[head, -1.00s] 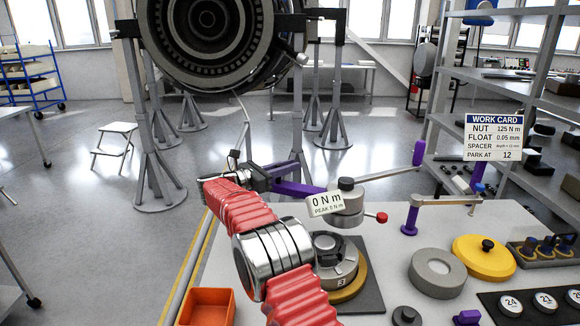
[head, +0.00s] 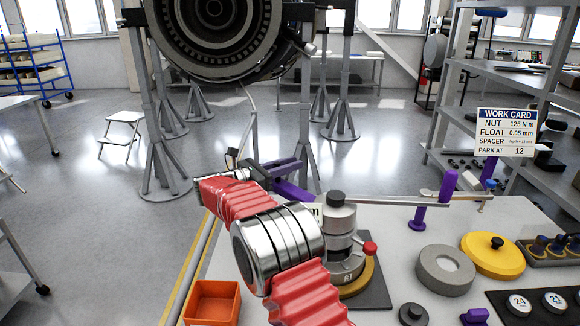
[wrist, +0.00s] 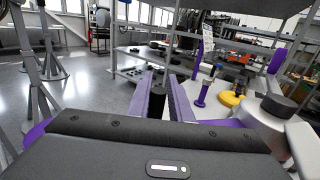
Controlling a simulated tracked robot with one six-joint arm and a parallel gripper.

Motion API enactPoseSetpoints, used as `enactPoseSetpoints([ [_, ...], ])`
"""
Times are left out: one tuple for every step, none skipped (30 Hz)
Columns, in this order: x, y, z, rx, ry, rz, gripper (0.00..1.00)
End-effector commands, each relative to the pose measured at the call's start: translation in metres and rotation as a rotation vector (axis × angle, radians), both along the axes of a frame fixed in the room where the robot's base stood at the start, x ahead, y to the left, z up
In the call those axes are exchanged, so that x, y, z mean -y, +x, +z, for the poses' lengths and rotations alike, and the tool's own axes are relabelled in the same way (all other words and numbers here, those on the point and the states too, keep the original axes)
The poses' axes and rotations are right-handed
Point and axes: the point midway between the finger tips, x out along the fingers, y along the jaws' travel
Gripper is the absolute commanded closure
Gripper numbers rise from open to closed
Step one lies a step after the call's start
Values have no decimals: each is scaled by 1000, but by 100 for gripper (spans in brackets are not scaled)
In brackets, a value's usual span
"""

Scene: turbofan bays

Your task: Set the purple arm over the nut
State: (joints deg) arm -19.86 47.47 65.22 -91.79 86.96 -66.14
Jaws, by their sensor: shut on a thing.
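The purple arm (head: 294,192) leads from my gripper to a grey cylindrical head with a black knob (head: 336,199). A long grey bar runs right from the head to a tall purple handle (head: 447,186). My gripper (head: 285,167) is shut on the purple arm. The head stands directly above a round metal stack (head: 346,262) with a red knob on a brass ring; I cannot tell whether it is fully seated. The nut is hidden beneath it. In the wrist view the head (wrist: 268,122) is at the right. Its readout is mostly hidden by my arm.
A grey ring (head: 444,268), a yellow disc (head: 490,258) and an orange bin (head: 212,302) sit nearby. The work card (head: 506,132) reads nut 125 N m, park at 12.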

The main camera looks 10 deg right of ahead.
Motion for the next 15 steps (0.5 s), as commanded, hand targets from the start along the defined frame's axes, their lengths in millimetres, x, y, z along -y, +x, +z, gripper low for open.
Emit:
enactPoseSetpoints([
  [0,-9,-6,-14,2,-20,100],
  [0,-10,-6,-14,2,-19,100],
  [-1,-10,-5,-12,1,-19,100],
  [-1,-11,-4,-12,1,-18,100],
  [-2,-11,-4,-12,2,-17,100],
  [-2,-12,-4,-12,2,-17,100],
  [-2,-12,-3,-12,2,-17,100],
  [-3,-12,-3,-11,2,-16,100],
  [-3,-13,-3,-11,2,-16,100],
  [-3,-13,-3,-10,1,-16,71],
  [-3,-13,-3,-11,2,-15,68],
  [-3,-13,-3,-11,2,-14,68],
  [-3,-12,-3,-11,2,-14,68],
  [-3,-10,-4,-11,2,-15,68],
  [-3,-8,-5,-12,2,-15,63],
])
